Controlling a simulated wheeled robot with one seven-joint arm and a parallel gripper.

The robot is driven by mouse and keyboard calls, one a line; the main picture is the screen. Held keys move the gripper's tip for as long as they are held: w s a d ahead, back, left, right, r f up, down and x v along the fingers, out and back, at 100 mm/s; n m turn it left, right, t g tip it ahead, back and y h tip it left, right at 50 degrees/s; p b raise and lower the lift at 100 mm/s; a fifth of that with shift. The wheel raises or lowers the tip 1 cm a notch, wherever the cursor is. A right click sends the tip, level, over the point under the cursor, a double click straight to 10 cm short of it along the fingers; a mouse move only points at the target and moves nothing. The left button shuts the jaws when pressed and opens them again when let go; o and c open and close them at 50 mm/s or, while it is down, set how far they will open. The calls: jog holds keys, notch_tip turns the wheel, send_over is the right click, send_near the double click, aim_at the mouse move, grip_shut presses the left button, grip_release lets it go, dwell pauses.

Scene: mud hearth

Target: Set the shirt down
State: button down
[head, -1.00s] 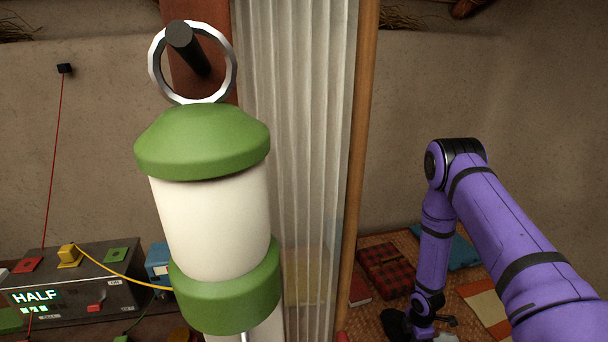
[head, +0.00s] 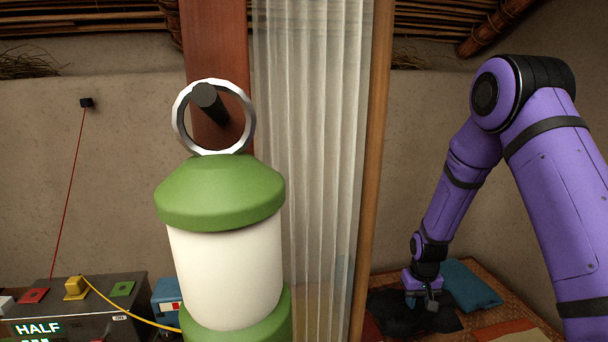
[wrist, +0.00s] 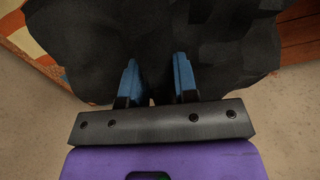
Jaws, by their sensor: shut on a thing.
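The shirt looks to be the dark, crumpled cloth (head: 395,312) at the lower right of the head view, over a woven mat (head: 503,309). My gripper (head: 431,306) points down at the dark cloth and is shut on it. In the wrist view the dark cloth (wrist: 205,42) spreads wide beyond the two blue fingers (wrist: 156,82). Its fold between the fingertips is hard to make out. I cannot tell how much of the cloth rests on the mat.
A blue folded cloth (head: 470,284) lies just right of the gripper. An orange and cream cloth (head: 508,332) lies nearer. A wooden post (head: 369,170), a translucent curtain (head: 310,150) and a hanging green-and-white lantern (head: 222,260) stand left. A switch box (head: 75,315) is far left.

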jog(key=shift+a+r, duration=0.15)
jog(key=shift+r, duration=0.15)
jog(key=shift+n, duration=0.9)
jog(key=shift+s+d+f, duration=0.4)
jog(key=shift+s+f, duration=0.8)
jog(key=shift+f, duration=5.3)
jog(key=shift+s+d+f, duration=0.4)
jog(key=shift+s+f, duration=0.85)
jog(key=shift+f, duration=5.2)
jog(key=shift+s+d+f, duration=0.4)
jog(key=shift+s+f, duration=0.8)
jog(key=shift+f, duration=5.3)
jog(key=shift+f, duration=0.15)
jog(key=c, duration=0.9)
grip_release()
